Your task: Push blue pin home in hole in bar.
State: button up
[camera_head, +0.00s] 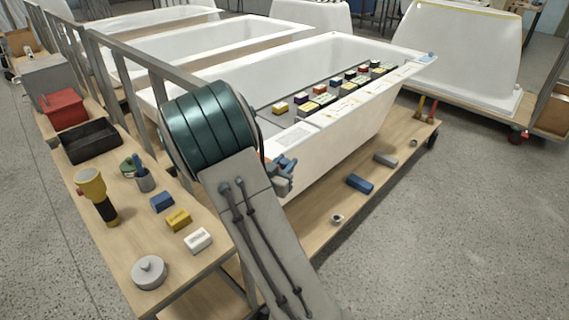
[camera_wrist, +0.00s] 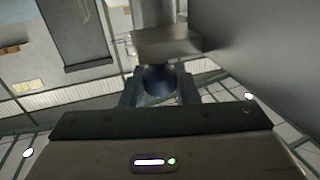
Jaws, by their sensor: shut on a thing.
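My gripper (camera_wrist: 159,88) is shut on a dark blue rounded piece, which I take to be the blue pin (camera_wrist: 158,76). A grey block, perhaps the bar (camera_wrist: 167,44), lies just beyond the pin in the wrist view and hides its far end. I cannot see a hole, nor tell how deep the pin sits. In the head view my gripper (camera_head: 284,172) is beside the near end of the white tub, partly hidden behind my arm.
The white bathtub (camera_head: 365,115) stands close beside my gripper, with rows of coloured blocks along it. The wooden bench (camera_head: 125,235) at left holds a yellow torch (camera_head: 92,190), black tray (camera_head: 90,142), red box (camera_head: 65,108) and small blocks. A blue block (camera_head: 360,184) lies on the lower board.

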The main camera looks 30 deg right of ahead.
aim_at(287, 162)
jog(key=shift+f+b, duration=0.3)
jog(key=shift+f, duration=0.1)
jog(key=o, duration=1)
jog(key=shift+o, duration=0.2)
jog(key=shift+r, duration=0.1)
jog(key=shift+r, duration=0.3)
jog(key=r, duration=0.4)
jog(key=shift+s+d+p, duration=0.25)
jog(key=shift+p, duration=0.1)
jog(key=s+d+r, duration=0.6)
jog(key=s+d, duration=0.1)
jog(key=s, duration=0.1)
jog(key=shift+d, duration=0.25)
jog(key=shift+r, duration=0.1)
